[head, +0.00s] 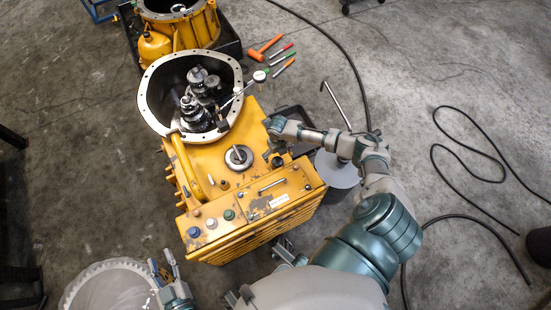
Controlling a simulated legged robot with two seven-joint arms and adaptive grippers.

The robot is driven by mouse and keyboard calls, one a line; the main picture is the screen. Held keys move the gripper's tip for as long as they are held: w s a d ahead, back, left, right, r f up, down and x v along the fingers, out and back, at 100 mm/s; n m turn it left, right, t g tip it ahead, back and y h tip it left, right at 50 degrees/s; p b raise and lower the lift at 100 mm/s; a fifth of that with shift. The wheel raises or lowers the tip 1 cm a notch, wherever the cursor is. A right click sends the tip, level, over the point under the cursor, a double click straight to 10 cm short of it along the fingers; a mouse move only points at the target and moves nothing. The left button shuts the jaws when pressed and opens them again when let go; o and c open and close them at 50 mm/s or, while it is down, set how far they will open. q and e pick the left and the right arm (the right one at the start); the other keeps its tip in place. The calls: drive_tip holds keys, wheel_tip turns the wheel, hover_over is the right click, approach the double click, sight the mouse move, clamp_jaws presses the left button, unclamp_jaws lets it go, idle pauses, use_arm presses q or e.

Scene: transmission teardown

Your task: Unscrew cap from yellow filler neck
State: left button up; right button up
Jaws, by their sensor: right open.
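The yellow machine housing (215,178) stands in the middle of the head view. A curved yellow pipe (188,160) runs along its left side; it may be the filler neck, but I cannot tell for sure. A round grey cap-like disc (239,157) with a raised centre sits on top of the housing. My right gripper (273,151) is open over the housing's right edge, to the right of the disc and apart from it. My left gripper (162,267) is low at the left, in front of the housing; its fingers stand apart, with nothing between them.
An open bell-shaped casing (153,92) with gears inside adjoins the housing's back. Several hand tools (267,47) lie on the floor behind. A grey cylinder (336,177) stands right of the housing. A pale round tub (110,287) is at lower left. Cables cross the floor at right.

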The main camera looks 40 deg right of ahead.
sight(278, 161)
drive_tip(key=f+b, duration=0.1)
drive_tip(key=f, duration=0.2)
drive_tip(key=shift+s+a+b, duration=0.1)
drive_tip(key=shift+a+b, duration=0.1)
drive_tip(key=shift+b, duration=0.2)
drive_tip(key=f, duration=0.1)
drive_tip(key=f+b, duration=0.1)
drive_tip(key=f, duration=0.1)
drive_tip(key=shift+d+b, duration=0.25)
drive_tip(key=shift+b, duration=0.05)
drive_tip(key=shift+f, duration=0.1)
use_arm(q)
wheel_tip(278, 161, up, 9)
drive_tip(key=s+t+h, duration=0.1)
drive_tip(key=t, duration=0.6)
drive_tip(key=shift+s+d+n+t, duration=0.2)
drive_tip(key=shift+n+t, duration=0.1)
drive_tip(key=shift+n, duration=0.1)
use_arm(e)
drive_tip(key=shift+a, duration=0.15)
drive_tip(key=c, duration=1.8)
use_arm(q)
drive_tip(key=shift+w+f, duration=0.1)
use_arm(e)
drive_tip(key=shift+c, duration=0.2)
